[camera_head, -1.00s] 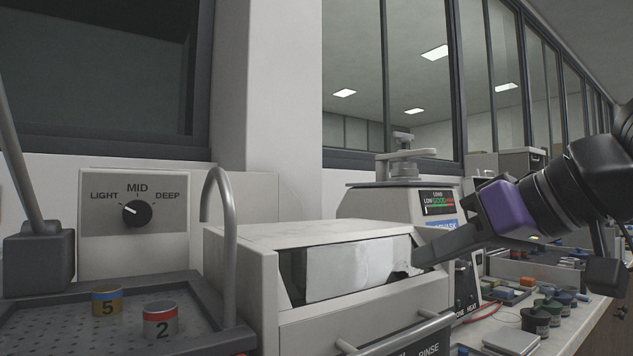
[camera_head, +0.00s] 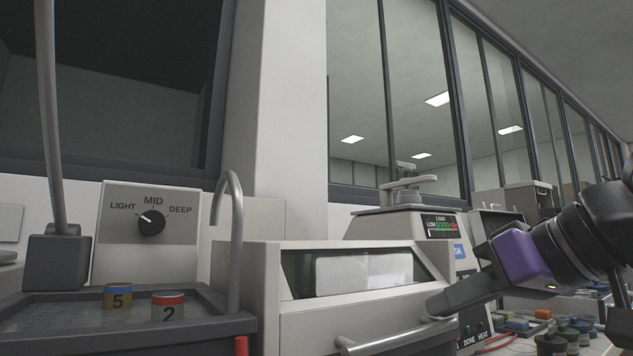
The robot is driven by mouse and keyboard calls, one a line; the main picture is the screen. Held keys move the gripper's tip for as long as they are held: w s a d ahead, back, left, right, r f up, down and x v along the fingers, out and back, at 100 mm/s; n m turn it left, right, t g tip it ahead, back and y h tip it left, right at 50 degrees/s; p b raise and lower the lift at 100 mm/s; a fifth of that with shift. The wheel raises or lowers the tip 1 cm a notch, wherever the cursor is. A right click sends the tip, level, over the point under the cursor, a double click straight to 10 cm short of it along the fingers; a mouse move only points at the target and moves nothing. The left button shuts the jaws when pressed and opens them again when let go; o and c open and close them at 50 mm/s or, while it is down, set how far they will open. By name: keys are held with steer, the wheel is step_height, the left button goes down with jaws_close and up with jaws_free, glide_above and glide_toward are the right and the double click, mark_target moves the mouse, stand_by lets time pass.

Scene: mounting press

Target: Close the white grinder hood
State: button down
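The white grinder hood, as I take it, is the boxy white cover (camera_head: 240,285) in the middle, with a wide front opening or window showing a pale panel inside. A grey bar handle (camera_head: 395,338) runs across its lower front, cut off by the bottom edge. My gripper (camera_head: 440,303), with a purple body, reaches in from the right. Its dark finger points left at the hood's right front, just above the handle's right end. I cannot tell whether it touches. Only one finger shows clearly, so its opening is hidden.
A dark tray (camera_head: 235,323) with cylinders marked 5 (camera_head: 118,297) and 2 (camera_head: 168,307) stands left, beside a curved grey pipe (camera_head: 233,240). A dial panel (camera_head: 110,245) is behind. A machine with a load gauge (camera_head: 438,226) stands behind right. Small coloured pieces (camera_head: 565,335) crowd the right bench.

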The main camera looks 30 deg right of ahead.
steer(key=shift+s+a+f+g, duration=0.1)
steer(key=shift+f+g, duration=0.05)
steer(key=shift+f, duration=0.25)
steer(key=shift+s+a+f+g, duration=0.1)
steer(key=shift+f+g, duration=0.05)
steer(key=shift+f, duration=0.25)
step_height(320, 180, up, 22)
steer(key=p, duration=0.8)
steer(key=shift+w+d+f, duration=0.2)
